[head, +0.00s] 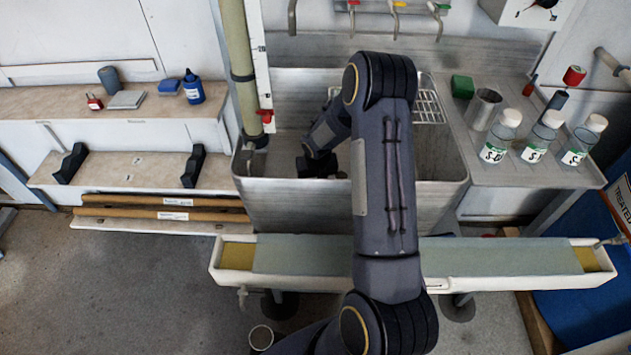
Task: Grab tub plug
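The grey metal tub (290,205) stands in the middle of the head view. An arm comes in from the bottom, its lowest link leaning to the left, so I take it as my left arm. It bends over the tub's front rim, and its dark gripper (318,166) is low inside the left part of the tub. The gripper is small and dark here, and I cannot tell whether its fingers are open or shut. I cannot make out the tub plug; my arm hides the middle of the tub. My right gripper is not in view.
A wire rack (428,105) sits at the tub's right. The right-hand drainboard (490,172) holds labelled bottles (500,135), a metal cup (484,108) and a green block (462,86). A vertical pipe (238,60) stands at the tub's left. A long trough (235,277) runs in front.

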